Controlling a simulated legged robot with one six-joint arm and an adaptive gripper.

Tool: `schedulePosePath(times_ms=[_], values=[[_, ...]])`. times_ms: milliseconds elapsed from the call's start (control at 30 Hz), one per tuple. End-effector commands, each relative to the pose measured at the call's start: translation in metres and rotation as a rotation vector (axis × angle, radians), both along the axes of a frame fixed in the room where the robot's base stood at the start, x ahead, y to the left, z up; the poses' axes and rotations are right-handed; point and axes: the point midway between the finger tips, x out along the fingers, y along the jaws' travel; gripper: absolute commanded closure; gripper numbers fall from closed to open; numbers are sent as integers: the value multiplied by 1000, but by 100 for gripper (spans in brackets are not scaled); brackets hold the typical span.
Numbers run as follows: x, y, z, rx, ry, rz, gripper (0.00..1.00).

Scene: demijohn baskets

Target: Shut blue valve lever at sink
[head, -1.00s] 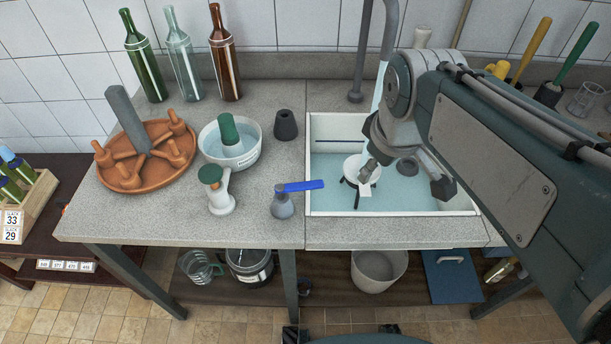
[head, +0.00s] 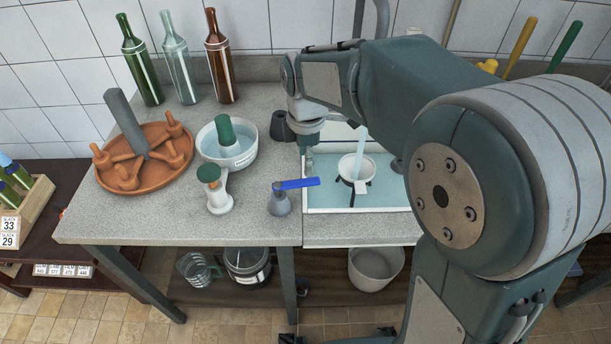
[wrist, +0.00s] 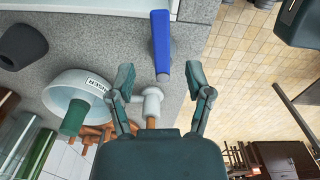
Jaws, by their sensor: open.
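The blue valve lever (head: 297,183) sits on a grey rounded valve body (head: 280,205) at the front of the counter, just left of the sink (head: 325,210). Its blue handle points right, toward the sink. My gripper (head: 306,146) is above the counter behind the lever, pointing down; its fingertips are hard to make out in the head view. In the wrist view my gripper (wrist: 158,76) is open and empty. The blue lever (wrist: 161,42) lies beyond the gap between the fingers, not touched as far as I can see.
A white fitting with a green top (head: 217,195) stands left of the lever. Bottles (head: 222,60) line the wall. A white funnel (head: 350,165) is in the sink.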

Motion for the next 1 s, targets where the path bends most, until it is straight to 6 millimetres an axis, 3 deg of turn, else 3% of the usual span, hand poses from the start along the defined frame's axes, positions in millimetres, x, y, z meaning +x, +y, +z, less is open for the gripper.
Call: schedulePosePath(times_ms=[100, 300, 700, 833, 867, 1000], values=[[-1, 1, -23, -2, 4, 0, 34], [0, 0, -51, -1, 1, -1, 34], [0, 0, -60, 0, -1, -1, 34], [0, 0, -60, 0, -1, -1, 92], [0, 0, -60, 0, -1, -1, 100], [0, 0, -60, 0, -1, -1, 100]])
